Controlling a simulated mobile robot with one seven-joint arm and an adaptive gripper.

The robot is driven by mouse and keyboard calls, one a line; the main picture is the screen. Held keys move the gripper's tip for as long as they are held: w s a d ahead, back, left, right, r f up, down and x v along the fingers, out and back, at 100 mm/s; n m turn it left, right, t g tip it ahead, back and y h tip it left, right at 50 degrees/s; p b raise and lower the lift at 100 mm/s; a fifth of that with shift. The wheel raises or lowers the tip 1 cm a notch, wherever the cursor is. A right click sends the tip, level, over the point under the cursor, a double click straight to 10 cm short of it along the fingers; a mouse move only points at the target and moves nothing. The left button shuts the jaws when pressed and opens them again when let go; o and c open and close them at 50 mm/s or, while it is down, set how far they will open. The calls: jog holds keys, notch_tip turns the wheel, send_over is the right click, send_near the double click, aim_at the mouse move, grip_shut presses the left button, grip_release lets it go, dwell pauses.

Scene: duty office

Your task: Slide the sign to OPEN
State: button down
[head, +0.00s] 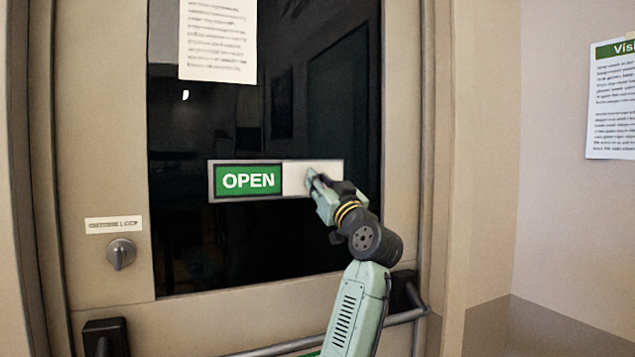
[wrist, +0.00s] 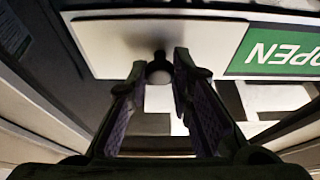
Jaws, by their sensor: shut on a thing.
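The sign (head: 248,180) is mounted on the dark glass of a door. Its green panel with white OPEN lettering shows at the left, and a plain white cover (head: 294,178) fills the right part. In the wrist view the OPEN panel (wrist: 285,48) appears upside down at the right, with the white cover (wrist: 110,45) beside it. A small round knob (wrist: 158,68) stands out from the cover. My gripper (head: 312,178) is at the white cover. In the wrist view its fingers (wrist: 160,75) are shut around the knob, one on each side.
A push bar (head: 300,344) runs across the door below the glass. A round lock knob (head: 121,253) sits at the left. A paper notice (head: 217,40) hangs above the sign, and a visitor notice (head: 611,100) is on the right wall. The glass around the sign is clear.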

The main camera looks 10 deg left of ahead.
jog(key=c, duration=1.4)
grip_release()
jog(key=shift+w+d, duration=0.15)
jog(key=shift+d, duration=0.15)
jog(key=shift+c, duration=0.2)
jog(key=shift+a, duration=0.1)
jog(key=v, duration=1.2)
